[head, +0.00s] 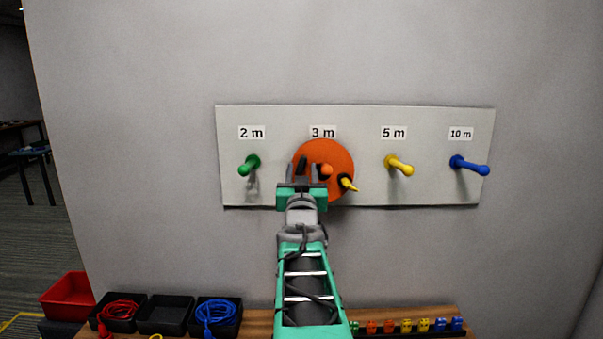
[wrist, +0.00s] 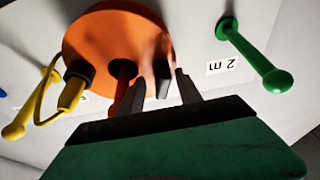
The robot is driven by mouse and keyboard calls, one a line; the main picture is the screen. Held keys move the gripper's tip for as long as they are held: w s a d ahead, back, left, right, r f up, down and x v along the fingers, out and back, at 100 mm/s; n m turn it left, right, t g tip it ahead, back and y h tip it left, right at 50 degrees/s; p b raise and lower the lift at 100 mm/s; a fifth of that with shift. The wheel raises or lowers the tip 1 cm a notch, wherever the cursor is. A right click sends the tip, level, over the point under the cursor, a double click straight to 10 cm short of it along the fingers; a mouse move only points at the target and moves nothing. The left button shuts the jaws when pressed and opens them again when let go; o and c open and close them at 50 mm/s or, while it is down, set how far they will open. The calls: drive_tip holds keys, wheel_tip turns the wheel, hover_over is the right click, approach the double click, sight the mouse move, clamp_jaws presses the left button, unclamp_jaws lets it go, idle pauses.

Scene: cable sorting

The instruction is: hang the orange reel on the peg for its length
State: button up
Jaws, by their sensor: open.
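The orange reel (head: 338,153) is a flat disc against the board under the "3 m" label (head: 323,132). An orange peg (head: 327,170) sticks out through it, and this also shows in the wrist view (wrist: 122,72). A yellow plug with a black collar (head: 348,184) hangs at the reel's lower right; the plug shows in the wrist view (wrist: 72,92). My gripper (head: 303,168) is in front of the reel's left part, its fingers beside the peg. In the wrist view the fingers (wrist: 160,88) are apart; whether they touch the reel I cannot tell.
The pale board (head: 430,190) also bears a green peg (head: 249,165) at 2 m, a yellow peg (head: 399,165) at 5 m and a blue peg (head: 470,165) at 10 m, all bare. Below, a wooden bench (head: 262,325) holds black trays (head: 165,315) with coiled cables.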

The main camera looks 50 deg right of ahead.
drive_tip(key=shift+f, duration=0.15)
drive_tip(key=b+v, duration=0.3)
drive_tip(key=v, duration=0.5)
drive_tip(key=w+a+f+n+g+y, duration=0.15)
drive_tip(key=w+a+f+y, duration=0.3)
drive_tip(key=a+f, duration=0.45)
drive_tip(key=w+a+f+n+g+y, duration=0.1)
drive_tip(key=w+a+f+n+y, duration=0.2)
drive_tip(key=a+f+y, duration=0.45)
drive_tip(key=s+a+f+n+g+y, duration=0.1)
drive_tip(key=s+a+f+g, duration=0.1)
drive_tip(key=s+a+f, duration=0.3)
drive_tip(key=s+a+f+n+g+y+p, duration=0.1)
drive_tip(key=s+a+f+n+g, duration=0.1)
drive_tip(key=a, duration=0.7)
drive_tip(key=s+a+f+n+g+y, duration=0.1)
drive_tip(key=s+a+f+n+g, duration=0.1)
drive_tip(key=s+a+f+g, duration=0.2)
drive_tip(key=s+a+f, duration=0.3)
drive_tip(key=a+f, duration=0.1)
drive_tip(key=shift+s+f+y, duration=0.3)
drive_tip(key=shift+s+y, duration=0.05)
drive_tip(key=shift+y, duration=0.05)
